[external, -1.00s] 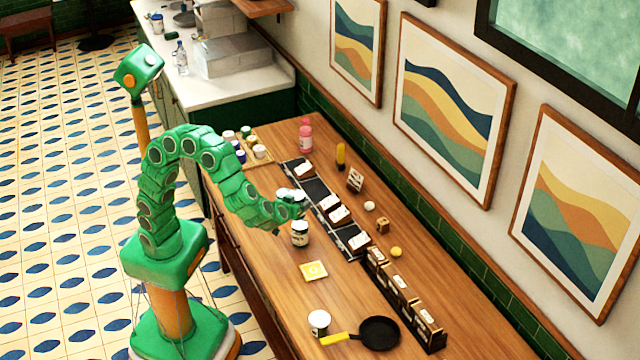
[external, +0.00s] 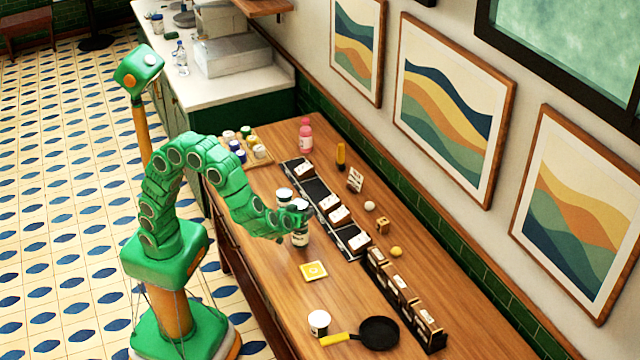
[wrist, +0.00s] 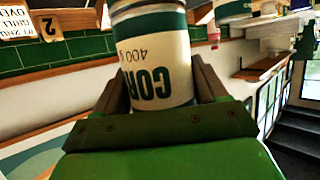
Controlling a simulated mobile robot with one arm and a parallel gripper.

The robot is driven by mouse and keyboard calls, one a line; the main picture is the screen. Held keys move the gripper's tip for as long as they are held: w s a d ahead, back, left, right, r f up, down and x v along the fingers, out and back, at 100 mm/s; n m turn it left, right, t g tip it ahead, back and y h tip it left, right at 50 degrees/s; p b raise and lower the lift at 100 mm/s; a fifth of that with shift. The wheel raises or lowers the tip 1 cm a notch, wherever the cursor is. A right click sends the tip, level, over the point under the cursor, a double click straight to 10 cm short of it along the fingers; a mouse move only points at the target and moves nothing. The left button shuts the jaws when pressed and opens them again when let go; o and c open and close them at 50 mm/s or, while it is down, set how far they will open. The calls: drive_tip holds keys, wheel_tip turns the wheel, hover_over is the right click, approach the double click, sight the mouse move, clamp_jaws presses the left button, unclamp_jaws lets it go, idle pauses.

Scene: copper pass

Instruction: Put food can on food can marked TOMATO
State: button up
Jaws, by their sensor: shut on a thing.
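My gripper (external: 304,212) is shut on a white food can with a green band. In the wrist view the can (wrist: 156,70) sits between the two fingers, with "COR" and "400 g" showing upside down. In the external view the held can (external: 298,204) is mostly behind the gripper. I cannot tell whether the two cans touch. Another white and green can (external: 284,196) stands just behind and left; a similar can (wrist: 232,10) shows in the wrist view.
A white can (external: 319,322) and a black pan (external: 379,333) are at the near end. A row of dark trays (external: 326,207) runs along the right. A crate of jars (external: 262,160) stands farther back.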

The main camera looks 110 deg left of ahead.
drive_tip(key=o, duration=1.4)
drive_tip(key=shift+f, duration=0.1)
drive_tip(key=shift+v, duration=6.05)
